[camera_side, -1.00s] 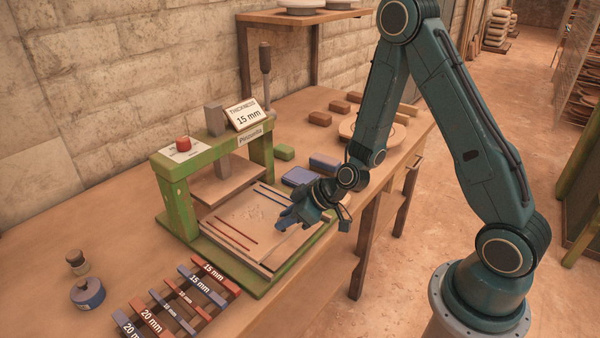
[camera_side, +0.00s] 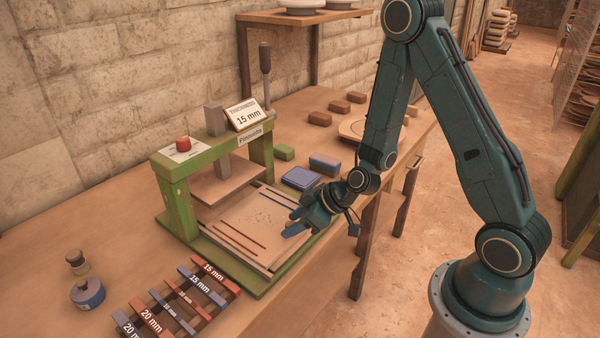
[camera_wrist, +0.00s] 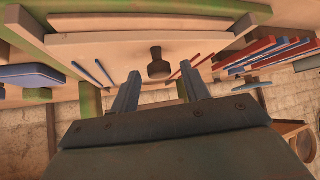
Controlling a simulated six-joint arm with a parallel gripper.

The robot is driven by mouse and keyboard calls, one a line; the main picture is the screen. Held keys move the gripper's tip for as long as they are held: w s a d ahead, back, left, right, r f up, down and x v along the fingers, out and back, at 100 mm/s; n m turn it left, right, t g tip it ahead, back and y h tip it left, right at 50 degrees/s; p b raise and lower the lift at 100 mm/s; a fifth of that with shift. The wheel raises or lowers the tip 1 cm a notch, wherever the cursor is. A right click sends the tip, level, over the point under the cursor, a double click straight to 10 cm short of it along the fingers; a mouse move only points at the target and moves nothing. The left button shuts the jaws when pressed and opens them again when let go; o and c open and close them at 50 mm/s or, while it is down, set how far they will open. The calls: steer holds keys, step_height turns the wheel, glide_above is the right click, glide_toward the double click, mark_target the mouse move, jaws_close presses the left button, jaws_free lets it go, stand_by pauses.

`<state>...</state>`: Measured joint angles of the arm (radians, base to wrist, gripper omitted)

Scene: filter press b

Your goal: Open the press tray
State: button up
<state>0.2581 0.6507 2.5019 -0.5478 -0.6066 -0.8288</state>
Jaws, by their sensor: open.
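The press tray (camera_side: 240,215) is a pale board with red and blue strips and crumbs on it. It lies on the green base of the press (camera_side: 180,205), its rear part near the raised plate. In the wrist view the tray's front edge (camera_wrist: 95,48) shows a dark knob (camera_wrist: 158,65). My gripper (camera_side: 292,222) is at the tray's right front side, fingers toward it; in the side view it hides the knob. In the wrist view my gripper (camera_wrist: 160,85) is open, its two fingers either side of the knob's line, with nothing seen between the tips.
A rack of red and blue thickness bars (camera_side: 185,297) lies at the front left, beside a blue jar (camera_side: 88,294). A blue box (camera_side: 300,178) and a two-tone block (camera_side: 325,164) lie behind my gripper. A sign (camera_side: 248,114) reads 15 mm.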

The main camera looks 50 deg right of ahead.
steer(key=shift+r, duration=0.2)
step_height(320, 180, up, 20)
steer(key=shift+f, duration=0.2)
stand_by(1.2)
steer(key=shift+w+a+f+n+g+h, duration=0.15)
steer(key=shift+f+n+g+h, duration=0.55)
steer(key=shift+g, duration=0.7)
steer(key=shift+w+f+n+g+h, duration=0.2)
steer(key=shift+f+n+g+h, duration=0.25)
steer(key=shift+f+n+g, duration=0.65)
steer(key=shift+w+a+f+n+g+h, duration=0.15)
steer(key=shift+f+n+g+h, duration=0.4)
steer(key=shift+f+g, duration=0.85)
steer(key=shift+d+r+g, duration=0.1)
steer(key=shift+r+g, duration=0.2)
